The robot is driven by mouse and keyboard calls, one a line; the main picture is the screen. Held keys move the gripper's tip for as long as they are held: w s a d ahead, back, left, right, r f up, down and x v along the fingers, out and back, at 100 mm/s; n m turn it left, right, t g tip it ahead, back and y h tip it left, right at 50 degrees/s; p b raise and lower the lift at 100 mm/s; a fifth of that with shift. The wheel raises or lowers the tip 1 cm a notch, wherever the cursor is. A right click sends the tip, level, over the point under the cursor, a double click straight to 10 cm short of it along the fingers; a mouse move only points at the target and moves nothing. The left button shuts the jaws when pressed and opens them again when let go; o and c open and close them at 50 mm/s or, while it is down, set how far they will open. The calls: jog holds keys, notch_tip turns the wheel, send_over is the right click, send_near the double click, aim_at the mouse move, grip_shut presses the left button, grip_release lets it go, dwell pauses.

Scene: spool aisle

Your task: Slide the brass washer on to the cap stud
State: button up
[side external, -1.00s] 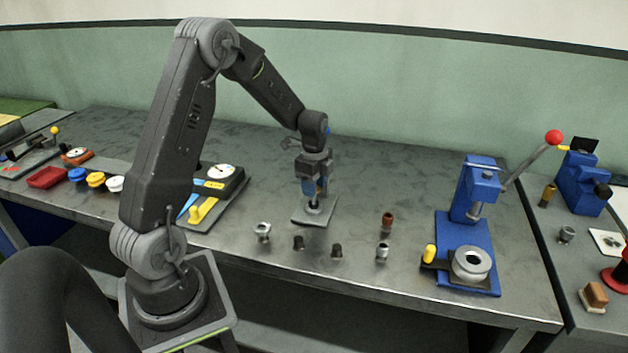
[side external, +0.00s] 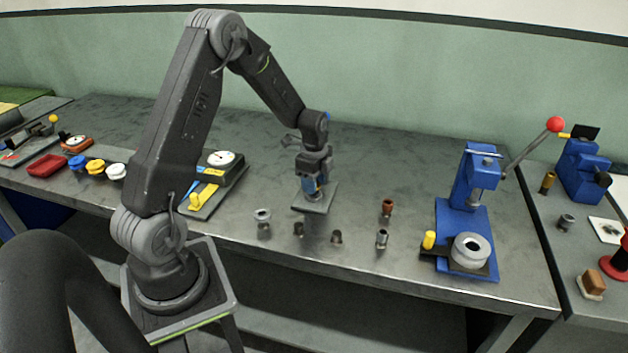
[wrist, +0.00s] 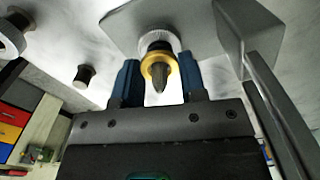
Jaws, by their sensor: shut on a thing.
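The brass washer (wrist: 147,69) shows in the wrist view as a gold ring between my blue fingers. A dark pointed stud tip (wrist: 159,83) shows through the ring and points towards the camera, so the washer appears around the stud. Behind the ring is a pale ribbed collar (wrist: 160,38); how far the washer is from it is unclear. My gripper (side external: 309,192) points down just over the square grey plate (side external: 323,206), shut on the washer. In the side view the washer and stud are hidden by the fingers.
Several small caps, including a pale one (side external: 262,215), a brown one (side external: 387,207) and a grey one (side external: 382,239), stand near the plate. A blue press (side external: 470,205) stands to the right, a dial gauge (side external: 220,159) to the left. The bench behind the plate is clear.

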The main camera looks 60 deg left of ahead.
jog(key=o, duration=1)
jog(key=shift+r, duration=0.1)
notch_tip(320, 180, up, 14)
jog(key=shift+f, duration=0.2)
jog(key=s+d+r+n+t, duration=0.25)
jog(key=d+r, duration=0.35)
jog(key=d, duration=0.3)
jog(key=s+d+r+n+t, duration=0.3)
jog(key=s+d+n, duration=0.6)
jog(key=s+d, duration=0.4)
jog(key=s, duration=0.3)
jog(key=shift+d+r, duration=0.25)
